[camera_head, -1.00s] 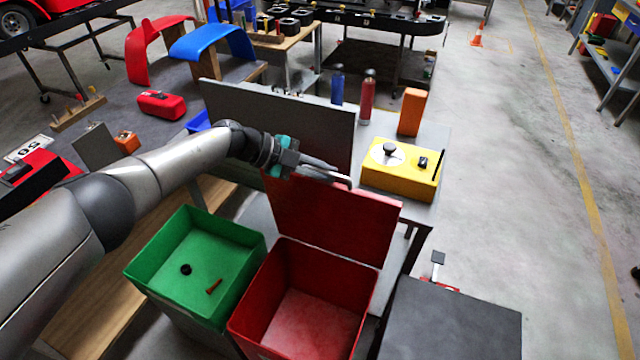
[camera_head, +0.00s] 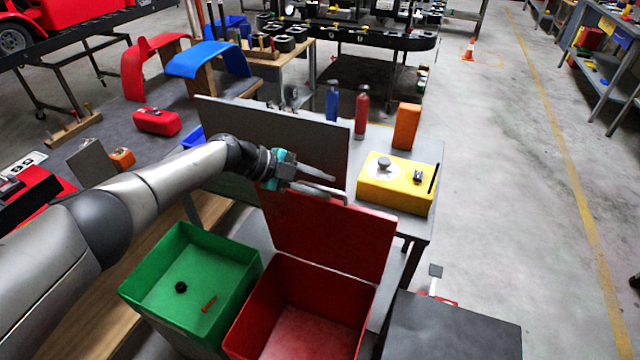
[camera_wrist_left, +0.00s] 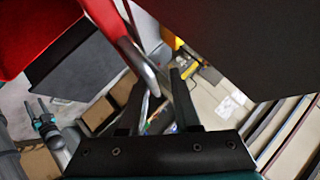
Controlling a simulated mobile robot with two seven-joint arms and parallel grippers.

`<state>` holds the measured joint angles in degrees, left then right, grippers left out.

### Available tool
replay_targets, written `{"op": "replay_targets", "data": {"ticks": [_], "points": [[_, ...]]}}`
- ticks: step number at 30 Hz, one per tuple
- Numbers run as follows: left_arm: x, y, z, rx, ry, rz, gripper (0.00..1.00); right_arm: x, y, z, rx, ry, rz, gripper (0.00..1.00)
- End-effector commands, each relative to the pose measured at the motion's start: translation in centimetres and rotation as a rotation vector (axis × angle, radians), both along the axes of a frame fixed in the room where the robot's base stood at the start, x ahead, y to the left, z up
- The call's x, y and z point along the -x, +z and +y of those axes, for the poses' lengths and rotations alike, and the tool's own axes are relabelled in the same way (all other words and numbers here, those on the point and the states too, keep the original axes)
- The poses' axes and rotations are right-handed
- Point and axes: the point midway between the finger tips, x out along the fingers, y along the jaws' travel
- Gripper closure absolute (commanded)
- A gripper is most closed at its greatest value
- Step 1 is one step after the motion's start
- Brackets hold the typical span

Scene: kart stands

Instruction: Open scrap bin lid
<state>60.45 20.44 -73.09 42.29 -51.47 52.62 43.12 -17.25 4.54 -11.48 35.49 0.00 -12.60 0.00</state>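The red scrap bin (camera_head: 262,300) stands at the bottom middle of the head view, its interior visible. Its red lid (camera_head: 330,235) is raised, standing up at the bin's far side, with a pale bar handle (camera_head: 318,189) along its top edge. My left gripper (camera_head: 333,178) is at that handle. In the left wrist view its two fingers (camera_wrist_left: 158,92) are apart, and the handle (camera_wrist_left: 140,68) ends near or between them; contact is unclear. My right gripper (camera_wrist_left: 36,106) shows small at the left of the wrist view, fingers seemingly apart.
A green bin (camera_head: 150,290) holding small parts stands left of the red bin. A dark box (camera_head: 455,325) is at right. Behind the lid are a grey upright panel (camera_head: 270,130) and a table with a yellow box (camera_head: 395,195), bottles and an orange block.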

Motion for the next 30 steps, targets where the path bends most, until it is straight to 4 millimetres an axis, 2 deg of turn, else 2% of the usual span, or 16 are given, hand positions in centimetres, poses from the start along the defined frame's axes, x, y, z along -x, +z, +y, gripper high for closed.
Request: {"op": "replay_targets", "data": {"ticks": [1, 3, 8, 11, 19, 30], "points": [[0.4, -0.8, 0.1, -0.011, -0.005, 0.008, 0.58, 0.0, 0.0, 0.0, 0.000, -0.001, 0.000, 0.50], [0.4, -0.8, 0.1, -0.013, -0.004, 0.008, 0.58, 0.0, 0.0, 0.0, 0.000, -0.001, 0.000, 0.50], [0.5, -0.8, 0.3, -0.015, -0.005, 0.009, 0.58, 0.0, 0.1, 0.0, 0.000, -0.001, 0.000, 0.50], [0.6, -0.3, 1.1, -0.015, -0.002, 0.009, 0.58, 0.0, 0.3, 0.0, 0.000, -0.001, 0.000, 0.50], [1.3, 2.7, 5.1, -0.011, 0.003, 0.002, 0.58, 0.0, 1.4, 0.0, 0.000, -0.001, 0.000, 0.50], [2.6, 6.8, 10.8, -0.004, 0.002, -0.001, 0.58, -0.1, 1.6, 0.1, -0.001, -0.001, -0.001, 0.50]]}}
